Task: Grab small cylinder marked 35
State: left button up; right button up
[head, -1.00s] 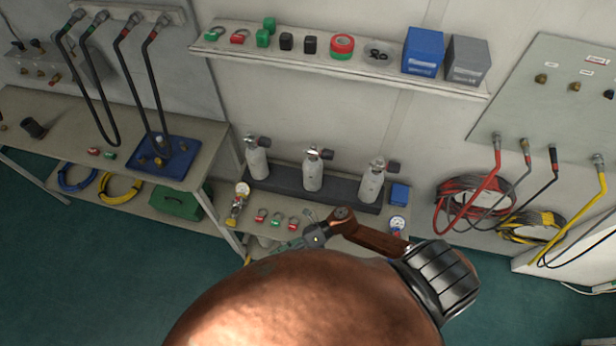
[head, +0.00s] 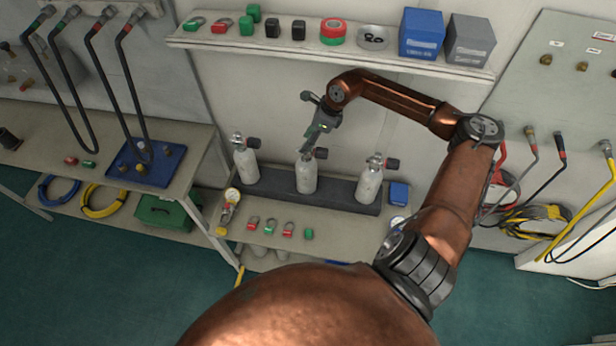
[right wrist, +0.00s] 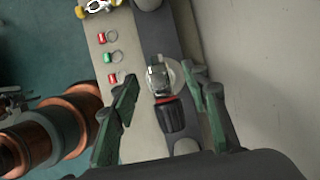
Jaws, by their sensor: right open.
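Three small grey cylinders with dark valve knobs stand upright in a dark rack (head: 340,198): the left one (head: 246,166), the middle one (head: 306,178) and the right one (head: 369,186). Their markings are too small to read, so I cannot tell which bears 35. My right gripper (head: 314,147) is open, pointing down just above the middle cylinder. In the right wrist view its green fingers (right wrist: 165,92) stand either side of a cylinder top (right wrist: 158,76) with a black, red-ringed knob (right wrist: 170,116). I see no contact. My left gripper is not in view.
The shelf (head: 365,57) above holds a blue box (head: 421,34), a grey box (head: 468,42) and tape rolls. Red and green tagged rings (head: 270,227) and a gauge (head: 229,205) lie in front of the rack. A small blue box (head: 398,194) stands right of it.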

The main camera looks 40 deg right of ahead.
aim_at(306, 166)
jog(key=x, duration=0.7)
jog(key=shift+f+p, duration=0.3)
jog(key=shift+f, duration=0.05)
jog(key=shift+s, duration=0.1)
jog(key=shift+c, duration=0.4)
grip_shut()
jog(key=shift+r, duration=0.1)
